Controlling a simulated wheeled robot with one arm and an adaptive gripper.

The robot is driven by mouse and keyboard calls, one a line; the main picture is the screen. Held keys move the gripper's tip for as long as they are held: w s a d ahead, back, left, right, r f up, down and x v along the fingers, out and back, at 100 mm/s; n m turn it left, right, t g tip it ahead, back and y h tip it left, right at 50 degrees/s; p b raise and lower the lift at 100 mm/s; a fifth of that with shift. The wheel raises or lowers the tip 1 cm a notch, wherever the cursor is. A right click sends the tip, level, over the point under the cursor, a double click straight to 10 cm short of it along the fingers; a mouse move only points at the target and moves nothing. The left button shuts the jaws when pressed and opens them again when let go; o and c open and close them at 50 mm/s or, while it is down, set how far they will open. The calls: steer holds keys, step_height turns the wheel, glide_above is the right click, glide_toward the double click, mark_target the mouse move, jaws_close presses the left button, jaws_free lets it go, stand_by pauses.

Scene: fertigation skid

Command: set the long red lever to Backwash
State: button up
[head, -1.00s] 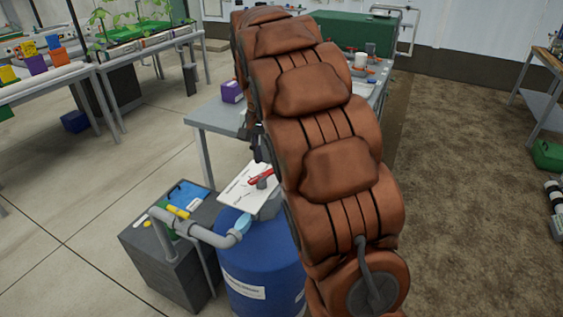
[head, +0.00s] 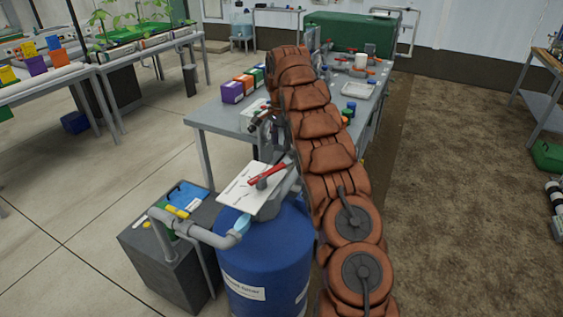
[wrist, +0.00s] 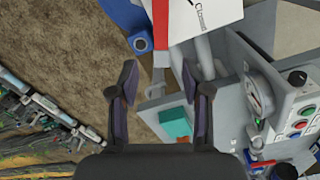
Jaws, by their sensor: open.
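The long red lever (head: 266,174) lies across a white label plate (head: 240,190) above the blue barrel in the head view. Its handle end points up and to the right, close beside my arm. In the wrist view the lever (wrist: 161,28) enters from the top edge, beside the white plate (wrist: 205,18), where the word "Closed" seems to show. My gripper (wrist: 159,80) is open and empty. The lever is ahead of the fingertips, roughly in line with the gap between them, and not between the fingers. I cannot read the Backwash mark.
The blue barrel (head: 262,265) stands under the plate, with a grey pipe (head: 207,237) and a dark grey box (head: 165,262) to its left. A workbench (head: 215,118) stands behind. The wrist view shows a gauge (wrist: 258,97) and button panel (wrist: 300,120) close on the right.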

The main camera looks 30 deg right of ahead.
mark_target(281, 165)
steer(key=shift+d+f, duration=0.15)
steer(key=shift+f, duration=0.2)
steer(key=shift+w+f+p, duration=0.1)
steer(key=shift+f+p, duration=0.65)
steer(key=shift+f, duration=3)
steer(key=shift+c, duration=0.4)
jaws_close()
